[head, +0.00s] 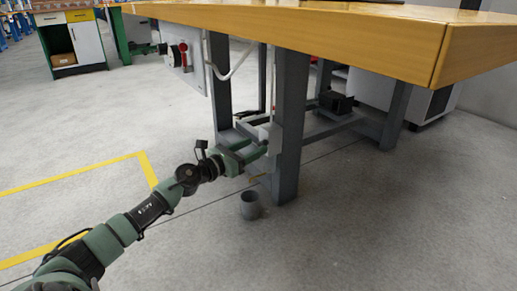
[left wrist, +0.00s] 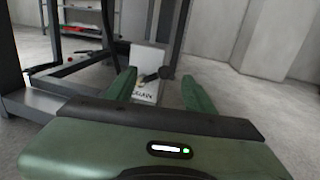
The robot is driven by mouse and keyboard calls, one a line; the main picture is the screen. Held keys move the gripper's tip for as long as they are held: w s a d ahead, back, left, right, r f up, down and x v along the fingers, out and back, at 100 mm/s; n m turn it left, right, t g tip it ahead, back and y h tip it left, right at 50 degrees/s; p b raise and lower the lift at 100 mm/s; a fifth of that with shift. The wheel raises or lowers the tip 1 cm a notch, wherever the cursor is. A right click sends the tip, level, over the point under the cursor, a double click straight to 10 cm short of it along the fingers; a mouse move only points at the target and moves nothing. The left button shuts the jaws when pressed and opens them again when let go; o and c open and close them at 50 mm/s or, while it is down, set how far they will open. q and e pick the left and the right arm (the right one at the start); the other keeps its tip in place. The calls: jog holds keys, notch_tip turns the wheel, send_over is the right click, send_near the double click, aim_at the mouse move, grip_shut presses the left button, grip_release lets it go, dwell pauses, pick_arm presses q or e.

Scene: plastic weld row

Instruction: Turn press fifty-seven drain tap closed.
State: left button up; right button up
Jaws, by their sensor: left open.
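My left gripper (head: 257,151) reaches in low beside a grey leg of the wooden-topped bench. In the left wrist view its two green fingers (left wrist: 160,91) are spread apart with nothing gripped. Between and beyond them is a drain tap with a black handle (left wrist: 160,74) and a small brass-coloured part, in front of a pale panel. A white label (left wrist: 146,93) with dark lettering sits below; I cannot read it fully. In the head view only a small brass-coloured bit (head: 258,177) of the tap shows below the gripper. My right gripper is in neither view.
A grey bucket (head: 250,205) stands on the floor below the gripper. The bench top (head: 330,30) overhangs, and its legs (head: 290,120) and lower rails stand close to the gripper. A white box with a red knob (head: 183,48) is farther back.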

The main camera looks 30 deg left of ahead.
aim_at(263, 143)
pick_arm(q)
jog(key=shift+w+d, duration=0.15)
jog(key=shift+w, duration=0.55)
jog(key=shift+w+d, duration=0.15)
jog(key=shift+w, duration=0.5)
